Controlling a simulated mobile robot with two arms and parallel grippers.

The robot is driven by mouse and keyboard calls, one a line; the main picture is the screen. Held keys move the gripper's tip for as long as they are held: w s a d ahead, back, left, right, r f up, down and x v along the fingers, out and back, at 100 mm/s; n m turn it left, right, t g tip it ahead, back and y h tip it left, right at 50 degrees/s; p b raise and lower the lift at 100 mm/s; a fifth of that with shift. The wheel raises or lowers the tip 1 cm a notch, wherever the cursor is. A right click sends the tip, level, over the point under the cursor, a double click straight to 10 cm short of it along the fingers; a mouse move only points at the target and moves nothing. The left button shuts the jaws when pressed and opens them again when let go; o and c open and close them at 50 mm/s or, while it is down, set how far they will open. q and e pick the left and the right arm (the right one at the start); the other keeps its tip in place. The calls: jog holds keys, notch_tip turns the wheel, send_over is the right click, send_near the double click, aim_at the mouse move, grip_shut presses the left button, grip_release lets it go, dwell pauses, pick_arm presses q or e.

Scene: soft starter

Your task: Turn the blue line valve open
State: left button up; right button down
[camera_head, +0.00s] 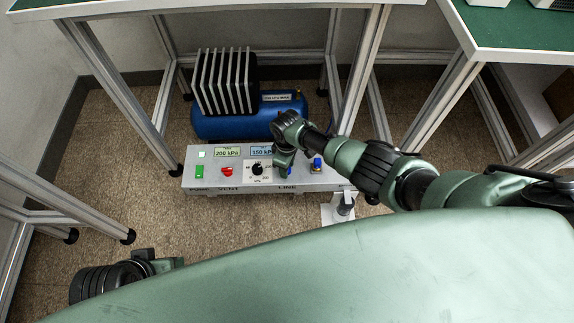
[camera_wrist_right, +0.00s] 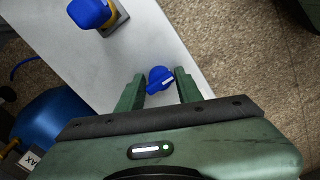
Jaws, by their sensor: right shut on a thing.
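The blue line valve (camera_wrist_right: 158,80) is a small blue knob on the pale top of the control box. In the right wrist view its handle lies slanted between the two green fingers of my right gripper (camera_wrist_right: 158,90), which is shut on it. In the head view the gripper (camera_head: 286,162) reaches down over the box near the LINE label and hides most of the knob. My left gripper (camera_head: 168,263) shows only in part at the lower left, away from the box; its jaw state is unclear.
The control box (camera_head: 215,182) carries a green button (camera_head: 199,171), a red knob (camera_head: 227,171), a black dial (camera_head: 258,168) and displays reading 200 and 150 kPa. Another blue handle (camera_wrist_right: 90,12) stands nearby. A blue tank (camera_head: 215,127) lies behind. Table legs (camera_head: 110,85) flank the space.

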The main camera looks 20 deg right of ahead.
jog(key=shift+a, duration=0.1)
dwell(0.4)
jog(key=c, duration=1.1)
grip_release()
jog(key=shift+c, duration=0.2)
jog(key=shift+r, duration=0.15)
notch_tip(320, 180, up, 3)
jog(key=shift+r+p, duration=0.1)
jog(key=shift+p, duration=1.05)
notch_tip(320, 180, up, 4)
jog(key=shift+r+p, duration=0.15)
jog(key=shift+p, duration=0.9)
pick_arm(q)
jog(key=x, duration=0.7)
jog(key=shift+s+d+f+g, duration=0.2)
jog(key=shift+s+f+g, duration=0.1)
jog(key=shift+f, duration=0.2)
